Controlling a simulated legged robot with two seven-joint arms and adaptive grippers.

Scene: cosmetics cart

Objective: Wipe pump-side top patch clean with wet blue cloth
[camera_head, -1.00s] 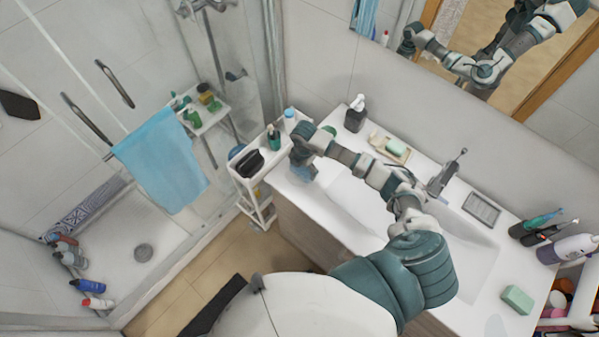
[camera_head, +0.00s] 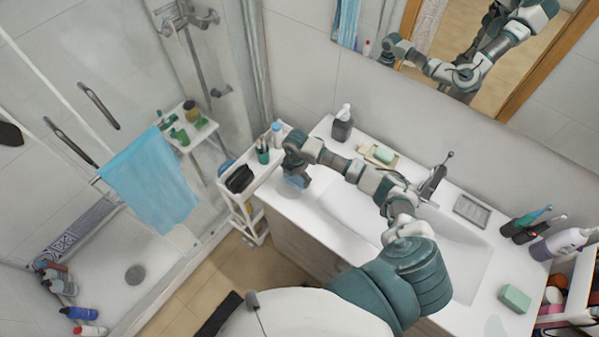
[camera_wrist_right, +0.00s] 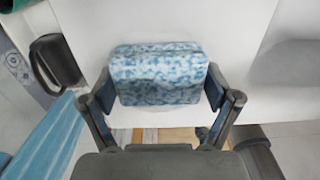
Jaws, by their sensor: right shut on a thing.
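My right gripper (camera_head: 294,170) is at the left end of the white counter (camera_head: 273,205), with the arm reaching across the sink. In the right wrist view the gripper (camera_wrist_right: 163,100) is shut on the blue cloth (camera_wrist_right: 158,72), a mottled blue-and-white block between its fingers. The cloth also shows under the gripper in the head view (camera_head: 297,182), at the countertop; I cannot tell how firmly it touches. The dark pump bottle (camera_head: 342,129) stands at the back of the counter, to the right of the gripper. No dirty patch is discernible. My left gripper is not in view.
A white cart (camera_head: 256,183) with a black case (camera_head: 239,179) and bottles stands close left of the gripper. A soap dish (camera_head: 378,158) and faucet (camera_head: 432,184) are at the back of the counter. A light-blue towel (camera_head: 150,180) hangs on the shower glass.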

